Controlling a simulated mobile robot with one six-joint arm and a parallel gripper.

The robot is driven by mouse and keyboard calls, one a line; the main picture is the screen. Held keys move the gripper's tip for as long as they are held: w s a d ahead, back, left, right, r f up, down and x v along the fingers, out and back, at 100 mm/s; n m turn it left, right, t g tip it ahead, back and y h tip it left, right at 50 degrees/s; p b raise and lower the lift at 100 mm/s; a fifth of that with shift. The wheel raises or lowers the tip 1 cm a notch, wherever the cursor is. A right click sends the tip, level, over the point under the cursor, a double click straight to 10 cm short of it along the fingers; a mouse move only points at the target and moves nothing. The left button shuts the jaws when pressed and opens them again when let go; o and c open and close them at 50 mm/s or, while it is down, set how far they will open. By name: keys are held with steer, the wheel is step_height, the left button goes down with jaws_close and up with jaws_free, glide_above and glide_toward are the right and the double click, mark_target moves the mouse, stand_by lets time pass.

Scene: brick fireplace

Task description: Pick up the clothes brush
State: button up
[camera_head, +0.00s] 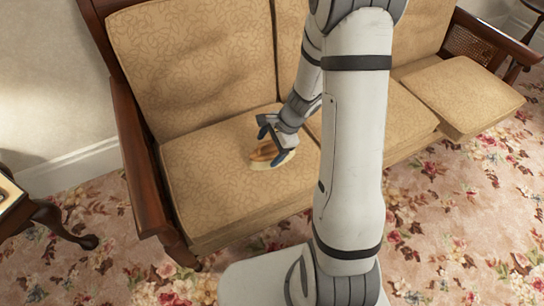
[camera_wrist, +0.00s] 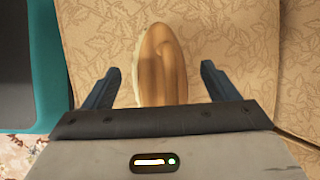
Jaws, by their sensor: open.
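The clothes brush (camera_head: 264,151) has an oval wooden back and pale bristles along its edge. It lies on the left seat cushion of the sofa (camera_head: 222,206). In the wrist view the brush (camera_wrist: 164,62) lies lengthwise between the two fingers, with a gap on each side. My gripper (camera_head: 276,146) is open just above the brush, and it also shows in the wrist view (camera_wrist: 160,82). The near end of the brush is hidden behind the gripper body. I cannot tell how far the fingertips are above the cushion.
A dark wooden sofa armrest (camera_head: 138,155) rises left of the cushion. The backrest (camera_head: 190,60) stands behind. A small dark table (camera_head: 45,215) is at the far left. Another seat cushion (camera_head: 462,95) sits tilted at the right. Floral carpet (camera_head: 440,235) covers the floor.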

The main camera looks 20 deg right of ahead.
steer(key=shift+w+a+f, duration=0.1)
steer(key=shift+a+f, duration=0.1)
steer(key=shift+f, duration=0.4)
steer(key=shift+r, duration=0.1)
steer(key=shift+c, duration=0.4)
steer(key=c, duration=1)
